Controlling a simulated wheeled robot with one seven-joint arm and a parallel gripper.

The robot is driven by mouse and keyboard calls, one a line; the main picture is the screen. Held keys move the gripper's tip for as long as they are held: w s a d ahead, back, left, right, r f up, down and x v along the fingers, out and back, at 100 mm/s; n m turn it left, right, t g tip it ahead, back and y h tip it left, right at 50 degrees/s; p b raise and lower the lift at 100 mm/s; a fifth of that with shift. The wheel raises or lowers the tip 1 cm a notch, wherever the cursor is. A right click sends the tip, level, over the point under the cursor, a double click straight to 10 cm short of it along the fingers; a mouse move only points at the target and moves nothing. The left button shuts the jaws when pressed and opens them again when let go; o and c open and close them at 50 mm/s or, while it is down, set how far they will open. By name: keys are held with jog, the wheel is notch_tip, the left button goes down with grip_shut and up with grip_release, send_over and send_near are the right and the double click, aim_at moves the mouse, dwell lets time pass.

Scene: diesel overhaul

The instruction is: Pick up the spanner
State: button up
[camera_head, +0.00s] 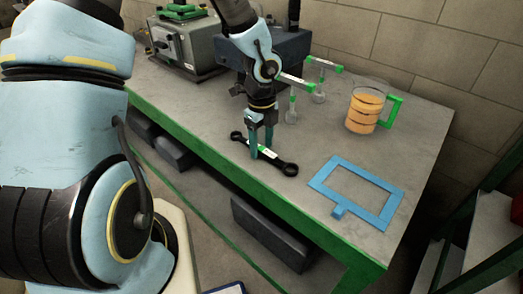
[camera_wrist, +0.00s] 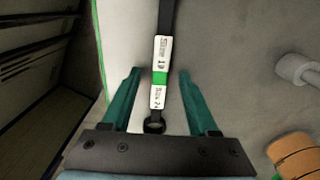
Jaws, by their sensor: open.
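The spanner (camera_head: 288,168) is dark, with a ring at each end and a white and green label. It lies near the green front edge of the workbench. In the wrist view the spanner (camera_wrist: 165,45) runs lengthwise between the fingers, one ring low in the picture and the other end out of frame. My gripper (camera_head: 262,153) points down over the middle of the spanner. In the wrist view my gripper (camera_wrist: 160,73) is open, with one teal finger on each side of the shaft and a gap to each. I cannot tell how far the fingertips are above the bench.
A blue rectangular frame (camera_head: 322,188) lies on the workbench (camera_head: 215,120) to the right. A jug with orange bands and a green handle (camera_head: 363,108) stands behind it. Green-topped upright tools (camera_head: 320,97) stand behind the gripper. Grey machines (camera_head: 180,45) stand at the back left.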

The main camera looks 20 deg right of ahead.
jog(key=shift+c, duration=0.3)
grip_shut()
dwell(1.1)
